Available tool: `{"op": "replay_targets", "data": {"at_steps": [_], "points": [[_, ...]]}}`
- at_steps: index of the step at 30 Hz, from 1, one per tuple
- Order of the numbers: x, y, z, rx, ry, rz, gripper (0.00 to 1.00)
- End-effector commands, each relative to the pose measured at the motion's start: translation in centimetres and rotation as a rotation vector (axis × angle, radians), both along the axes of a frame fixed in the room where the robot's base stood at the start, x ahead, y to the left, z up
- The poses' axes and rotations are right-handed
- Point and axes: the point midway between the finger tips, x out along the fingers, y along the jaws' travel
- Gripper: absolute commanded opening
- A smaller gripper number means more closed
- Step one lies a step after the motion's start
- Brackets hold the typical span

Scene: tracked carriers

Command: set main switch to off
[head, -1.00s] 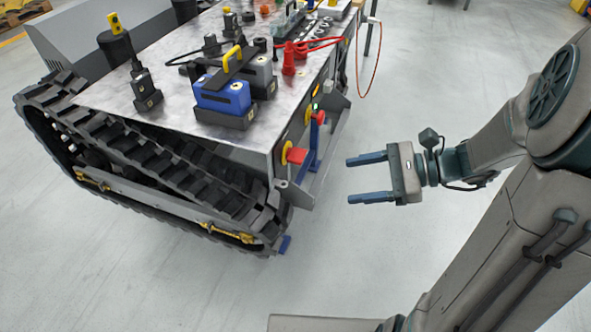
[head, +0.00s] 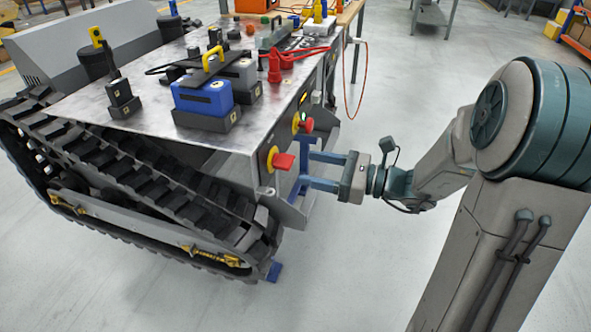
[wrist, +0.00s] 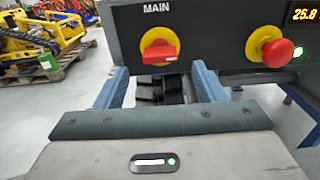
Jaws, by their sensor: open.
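The main switch (wrist: 160,50) is a red rotary handle on a yellow round plate, under the word MAIN on a dark panel. In the wrist view its handle lies nearly level, tilted slightly. In the head view the switch (head: 282,161) sticks out from the carrier's end face. My gripper (head: 323,171) is open and empty, its blue fingers pointing at the panel just right of the switch. In the wrist view the fingers (wrist: 160,85) reach forward below the switch, one on each side of it. I cannot tell whether they touch the panel.
A red mushroom button (wrist: 281,53) on a yellow plate sits right of the switch, with a lit green light and a numeric display beside it. The tracked carrier (head: 135,125) bears a blue battery (head: 203,97) on its top.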

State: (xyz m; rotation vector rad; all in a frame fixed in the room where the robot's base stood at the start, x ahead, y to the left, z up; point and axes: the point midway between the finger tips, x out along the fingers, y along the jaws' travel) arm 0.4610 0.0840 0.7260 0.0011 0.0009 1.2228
Motion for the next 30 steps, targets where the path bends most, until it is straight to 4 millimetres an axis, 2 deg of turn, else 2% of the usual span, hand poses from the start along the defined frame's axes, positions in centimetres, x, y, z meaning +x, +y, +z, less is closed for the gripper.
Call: {"op": "replay_targets", "data": {"at_steps": [3, 9, 20, 24, 25, 30], "points": [[0.7, 2.1, -0.2, 0.000, -0.002, 0.003, 0.64], [1.4, 4.0, -0.1, 0.000, -0.001, 0.002, 0.64], [1.6, 4.3, 0.0, 0.000, -0.001, -0.001, 0.64], [1.6, 4.3, 0.0, 0.000, -0.001, -0.001, 0.25], [1.6, 4.3, 0.0, 0.000, -0.001, -0.001, 0.19], [1.6, 4.3, 0.0, -0.001, -0.003, 0.000, 0.19]]}}
